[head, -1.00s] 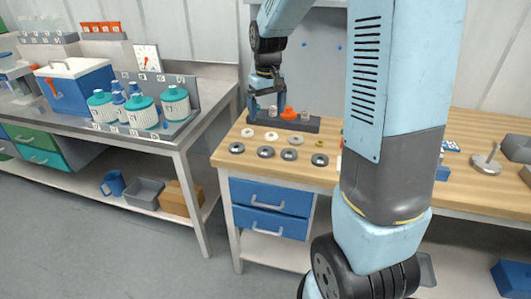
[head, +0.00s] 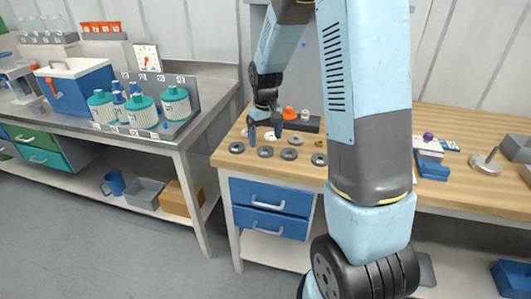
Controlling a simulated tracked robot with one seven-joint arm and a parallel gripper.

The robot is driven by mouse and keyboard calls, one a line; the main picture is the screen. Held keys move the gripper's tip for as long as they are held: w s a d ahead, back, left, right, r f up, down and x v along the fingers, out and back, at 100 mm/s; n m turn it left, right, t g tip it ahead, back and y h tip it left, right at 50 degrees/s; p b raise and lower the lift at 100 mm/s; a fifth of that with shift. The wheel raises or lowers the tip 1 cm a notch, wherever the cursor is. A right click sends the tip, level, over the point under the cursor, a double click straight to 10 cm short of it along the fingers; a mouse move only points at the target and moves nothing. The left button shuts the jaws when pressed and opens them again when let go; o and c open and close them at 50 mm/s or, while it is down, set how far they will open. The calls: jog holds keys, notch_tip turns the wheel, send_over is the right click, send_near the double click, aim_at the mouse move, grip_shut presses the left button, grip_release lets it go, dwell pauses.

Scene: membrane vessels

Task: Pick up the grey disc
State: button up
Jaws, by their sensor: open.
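Several grey ring-like discs lie on the wooden bench top (head: 225,160). The front row has a left disc (head: 237,148), a second disc (head: 265,152), a third disc (head: 289,154) and a right disc (head: 319,159). Another greyish disc (head: 296,141) lies behind the third. I cannot tell which one the task means. My gripper (head: 265,136) points down with its fingers apart and nothing held. It is above the bench, just behind the second disc in the picture. A paler disc (head: 270,136) shows between the fingers; another pale one is largely hidden by the gripper.
A dark rack (head: 310,125) with an orange piece (head: 289,113) stands behind the discs. Blue blocks (head: 432,168) and a metal weight-like piece (head: 485,163) are to the right. At left, a grey table holds teal-lidded vessels (head: 142,112). My arm hides the bench's middle.

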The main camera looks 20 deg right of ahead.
aim_at(265, 146)
jog(key=f, duration=0.5)
jog(key=shift+w, duration=0.2)
jog(key=c, duration=1.1)
jog(key=shift+r, duration=0.15)
jog(key=shift+c, duration=0.2)
